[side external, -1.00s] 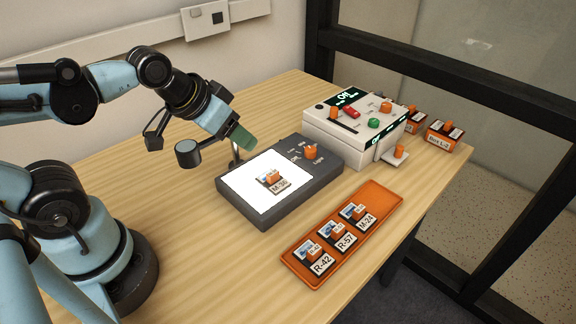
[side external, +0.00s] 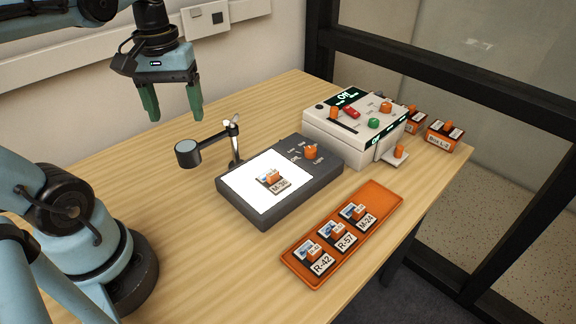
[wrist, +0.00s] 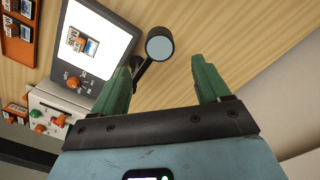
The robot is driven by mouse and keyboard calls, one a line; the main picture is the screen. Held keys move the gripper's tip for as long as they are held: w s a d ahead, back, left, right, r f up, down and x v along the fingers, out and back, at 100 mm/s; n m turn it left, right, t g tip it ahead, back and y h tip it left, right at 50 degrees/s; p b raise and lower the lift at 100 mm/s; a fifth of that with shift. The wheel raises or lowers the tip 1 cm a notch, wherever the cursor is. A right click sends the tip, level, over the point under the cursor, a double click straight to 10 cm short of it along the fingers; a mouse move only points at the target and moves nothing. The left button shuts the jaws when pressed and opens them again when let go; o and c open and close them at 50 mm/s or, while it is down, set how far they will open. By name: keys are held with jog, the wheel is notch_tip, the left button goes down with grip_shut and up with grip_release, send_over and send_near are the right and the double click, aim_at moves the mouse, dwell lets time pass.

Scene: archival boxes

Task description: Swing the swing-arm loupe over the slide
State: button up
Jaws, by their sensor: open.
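The swing-arm loupe (side external: 188,152) is a dark round head on an arm from a silver post (side external: 235,140) at the light box's back edge. Its head hangs left of the lit panel, over bare table. The slide M-36 (side external: 272,182) lies on the glowing panel of the dark light box (side external: 292,203). My gripper (side external: 174,116) is open and empty, raised above and behind the loupe, its green fingers pointing down. In the wrist view the loupe head (wrist: 160,44) shows beyond and between the green fingers (wrist: 165,75), apart from them.
An orange tray (side external: 372,236) with slides R-42, R-57 and M-24 lies in front of the light box. The table's left part is clear.

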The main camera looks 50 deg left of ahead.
aim_at(186, 147)
jog(key=shift+f, duration=4.7)
grip_shut()
jog(key=shift+d, duration=0.1)
